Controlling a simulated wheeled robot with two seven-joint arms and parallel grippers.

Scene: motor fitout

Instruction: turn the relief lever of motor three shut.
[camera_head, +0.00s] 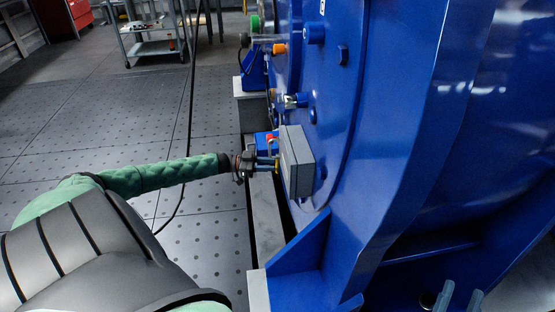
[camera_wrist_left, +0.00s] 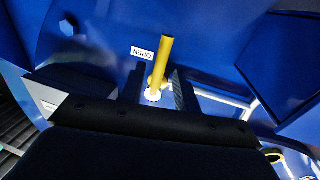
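The yellow relief lever (camera_wrist_left: 160,62) rises from a round pivot on the blue motor in the left wrist view, tilted slightly right. An upside-down OPEN label (camera_wrist_left: 142,53) is just left of it. My left gripper (camera_wrist_left: 158,90) is open, with one finger on each side of the lever's base and visible gaps between. In the head view my left gripper (camera_head: 264,164) is low on the motor (camera_head: 385,90), beside a grey box (camera_head: 297,162) that hides part of this spot. My right gripper (camera_head: 459,299) shows only two separated fingertips at the bottom edge, empty.
Other fittings stick out of the motor face, including an orange-tipped one (camera_head: 280,49) above. A dark cable (camera_head: 190,100) hangs left of the motor. A grey cart (camera_head: 150,47) stands at the back left. The tiled floor (camera_head: 110,120) between is clear.

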